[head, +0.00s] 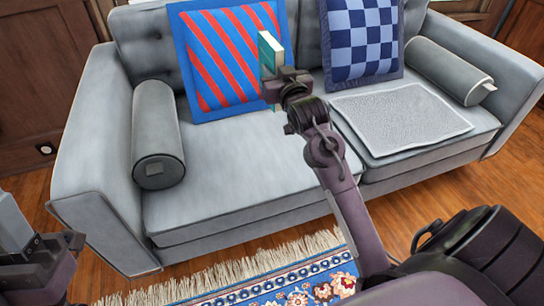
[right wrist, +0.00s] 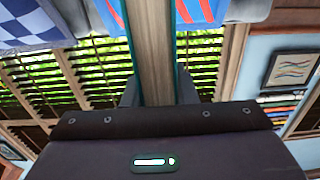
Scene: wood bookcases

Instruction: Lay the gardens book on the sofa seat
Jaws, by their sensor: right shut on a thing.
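The gardens book (head: 268,52) has a teal cover and pale page edges, and it stands upright in my right gripper (head: 284,78). In the right wrist view the book (right wrist: 154,50) shows its page edges between the two fingers of my right gripper (right wrist: 158,92), which is shut on it. The book is in front of the striped cushion and appears above the grey sofa seat (head: 235,165); the exact gap is hard to tell. My left gripper (head: 72,242) is at the lower left, away from the sofa, and its fingers are unclear.
A red-and-blue striped cushion (head: 212,70) and a blue checked cushion (head: 362,45) lean on the backrest. Grey bolsters (head: 157,130) (head: 445,70) lie by the arms. A grey blanket (head: 400,115) covers the right seat. The left-middle seat is clear. A fringed rug (head: 285,285) lies in front.

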